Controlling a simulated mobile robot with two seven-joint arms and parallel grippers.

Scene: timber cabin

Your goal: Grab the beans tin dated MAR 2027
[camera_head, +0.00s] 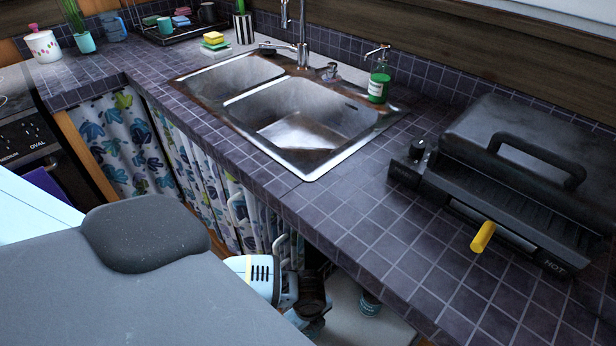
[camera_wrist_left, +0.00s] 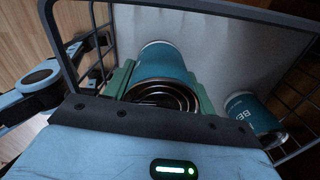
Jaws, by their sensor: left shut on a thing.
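In the left wrist view my left gripper (camera_wrist_left: 163,84) is shut on a teal tin (camera_wrist_left: 166,62), with a green finger on each side of it. The held tin's ringed metal end faces the camera. No date can be read on it. A second teal tin (camera_wrist_left: 246,112) lies to the right, apart from the gripper, with the letters "BE" partly showing. In the head view a teal tin (camera_head: 370,304) shows below the counter edge, near my left wrist; the left fingertips are hidden there. My right gripper is not in view.
Dark wire bars (camera_wrist_left: 294,98) flank the tins over a pale grey surface (camera_wrist_left: 215,38). In the head view the tiled counter (camera_head: 350,235) overhangs this spot. It holds a sink (camera_head: 300,125), a green soap bottle (camera_head: 379,80) and a black grill (camera_head: 520,175) with a yellow handle.

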